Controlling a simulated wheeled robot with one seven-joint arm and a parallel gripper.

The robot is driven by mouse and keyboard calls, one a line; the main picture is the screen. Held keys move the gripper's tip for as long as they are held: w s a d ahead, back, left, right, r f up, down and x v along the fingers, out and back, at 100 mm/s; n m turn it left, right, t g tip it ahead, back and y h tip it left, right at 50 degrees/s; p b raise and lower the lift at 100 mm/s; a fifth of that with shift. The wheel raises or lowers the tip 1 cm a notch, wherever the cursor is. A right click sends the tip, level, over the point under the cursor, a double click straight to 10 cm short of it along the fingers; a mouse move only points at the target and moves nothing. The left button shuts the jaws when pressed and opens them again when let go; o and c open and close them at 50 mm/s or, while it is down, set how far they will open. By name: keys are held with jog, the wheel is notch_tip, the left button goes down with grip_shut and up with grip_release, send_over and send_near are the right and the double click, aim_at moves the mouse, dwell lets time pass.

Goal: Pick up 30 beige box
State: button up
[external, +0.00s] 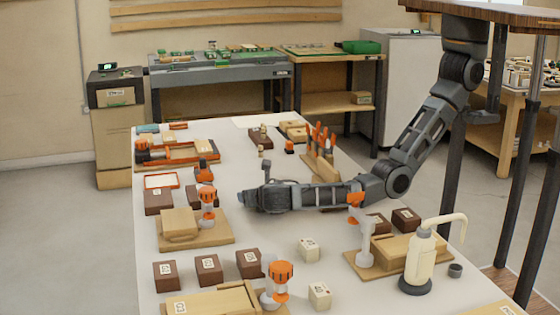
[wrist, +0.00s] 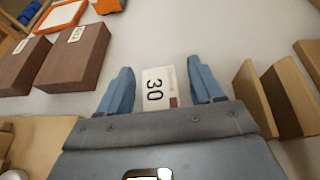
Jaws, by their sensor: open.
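The beige box with a black 30 (wrist: 158,88) shows in the wrist view, on the pale table top. It lies between the two blue fingers of my gripper (wrist: 160,70), with gaps visible on both sides. My gripper is open and holds nothing. The gripper body hides the near end of the box. In the external view my gripper (external: 246,199) hangs low over the middle of the table, and I cannot make out the 30 box there.
Brown boxes (wrist: 75,55) stand left in the wrist view, wooden pieces (wrist: 258,95) right. In the external view, two other beige boxes (external: 308,250) (external: 319,295) sit nearer the camera. A cream spray bottle (external: 420,260) stands at right, and an orange-topped tool (external: 207,205) left of my gripper.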

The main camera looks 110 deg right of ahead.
jog(key=shift+d+f, duration=0.15)
jog(key=shift+d, duration=0.2)
jog(key=c, duration=1.1)
